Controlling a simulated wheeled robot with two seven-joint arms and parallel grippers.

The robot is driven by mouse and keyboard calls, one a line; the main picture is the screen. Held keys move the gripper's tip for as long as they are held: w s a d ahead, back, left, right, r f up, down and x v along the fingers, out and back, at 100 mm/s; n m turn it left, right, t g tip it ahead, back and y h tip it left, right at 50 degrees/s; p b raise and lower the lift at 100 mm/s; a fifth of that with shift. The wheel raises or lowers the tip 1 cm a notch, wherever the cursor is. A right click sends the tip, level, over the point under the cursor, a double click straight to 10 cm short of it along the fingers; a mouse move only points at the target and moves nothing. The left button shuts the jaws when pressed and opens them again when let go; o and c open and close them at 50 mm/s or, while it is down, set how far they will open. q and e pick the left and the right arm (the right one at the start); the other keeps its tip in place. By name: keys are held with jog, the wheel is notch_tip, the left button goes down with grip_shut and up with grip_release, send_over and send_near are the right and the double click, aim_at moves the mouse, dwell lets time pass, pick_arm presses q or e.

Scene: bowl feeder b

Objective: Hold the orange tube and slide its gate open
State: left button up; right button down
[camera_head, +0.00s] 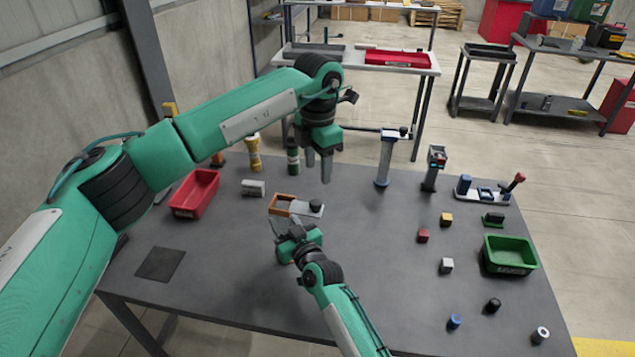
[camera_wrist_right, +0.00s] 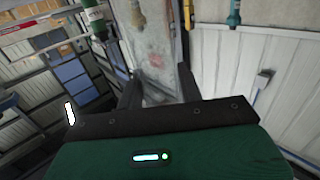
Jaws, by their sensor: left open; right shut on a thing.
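The orange tube (camera_head: 281,203) is an open-topped, box-like piece near the middle of the table in the head view. A light grey part with a black knob (camera_head: 316,205), seemingly its gate, sits at its right end. My right gripper (camera_head: 285,226) comes from the front and is shut on the orange tube at its near side; its fingertips are partly hidden.
A red bin (camera_head: 194,193) and a grey-white block (camera_head: 253,188) lie left of the tube. Bottles and upright posts (camera_head: 384,160) stand along the back. Small cubes, cylinders and a green bin (camera_head: 510,255) are on the right. The table between tube and cubes is clear.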

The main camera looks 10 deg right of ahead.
pick_arm(q)
notch_tip(320, 180, up, 2)
jog(key=shift+r, duration=0.2)
pick_arm(e)
jog(key=c, duration=0.8)
grip_release()
jog(key=shift+c, duration=0.2)
jog(key=shift+d, duration=0.1)
pick_arm(q)
notch_tip(320, 180, up, 2)
jog(key=p, duration=0.2)
jog(key=shift+r+p, duration=0.25)
jog(key=shift+p, duration=0.05)
pick_arm(e)
jog(key=v, duration=2)
